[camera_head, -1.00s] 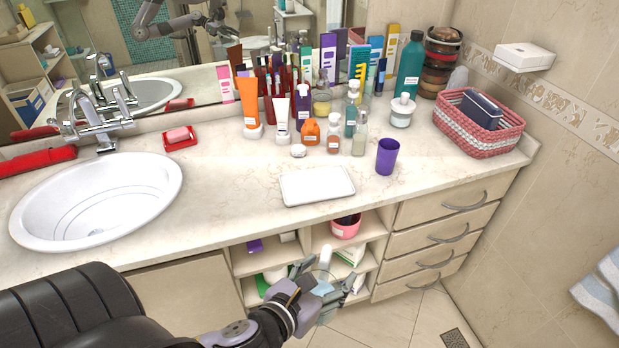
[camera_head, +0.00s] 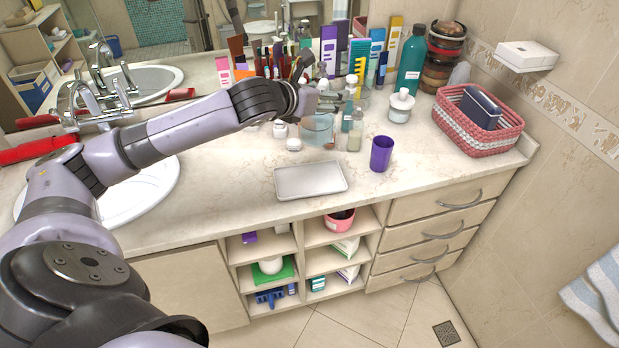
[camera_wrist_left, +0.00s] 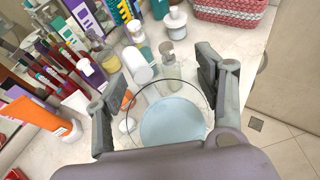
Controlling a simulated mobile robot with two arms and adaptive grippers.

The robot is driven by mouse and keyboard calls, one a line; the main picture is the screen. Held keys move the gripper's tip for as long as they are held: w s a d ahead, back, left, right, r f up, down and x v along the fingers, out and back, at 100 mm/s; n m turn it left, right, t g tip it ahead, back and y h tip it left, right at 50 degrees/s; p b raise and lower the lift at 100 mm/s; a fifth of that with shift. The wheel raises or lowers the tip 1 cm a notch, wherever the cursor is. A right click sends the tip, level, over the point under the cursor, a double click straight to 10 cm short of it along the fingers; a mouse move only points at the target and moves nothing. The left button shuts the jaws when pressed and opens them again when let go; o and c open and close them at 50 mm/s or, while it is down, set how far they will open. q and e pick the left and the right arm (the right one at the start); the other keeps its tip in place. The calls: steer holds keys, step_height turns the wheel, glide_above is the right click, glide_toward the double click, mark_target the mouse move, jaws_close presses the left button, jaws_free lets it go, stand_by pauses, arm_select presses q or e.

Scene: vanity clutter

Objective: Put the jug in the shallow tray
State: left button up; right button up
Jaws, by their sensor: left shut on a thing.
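The jug (camera_head: 317,127) is clear with a bluish tint and hangs below my left gripper (camera_head: 307,100) over the back of the counter, behind the tray. My left gripper is shut on it. In the left wrist view, the jug's round rim and pale blue inside (camera_wrist_left: 172,122) lie between the two fingers. The shallow tray (camera_head: 311,180) is a white rectangle, empty, near the counter's front edge. I cannot tell whether the jug touches the bottles behind it. My right gripper is not in view.
Several bottles and tubes crowd the back by the mirror, close to the jug. A purple cup (camera_head: 381,153) stands right of the tray. A pink basket (camera_head: 478,135) is at the far right. The sink (camera_head: 150,190) is left.

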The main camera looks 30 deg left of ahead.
arm_select(q)
step_height(320, 180, up, 4)
steer(key=a+f, duration=0.1)
steer(key=a, duration=0.1)
step_height(320, 180, down, 19)
steer(key=p, duration=0.1)
steer(key=shift+w+a, duration=0.15)
steer(key=shift+w, duration=0.15)
steer(key=shift+f, duration=0.1)
steer(key=o, duration=1.9)
steer(key=shift+o, duration=0.2)
steer(key=b+v, duration=0.2)
steer(key=v, duration=1)
steer(key=shift+b, duration=0.3)
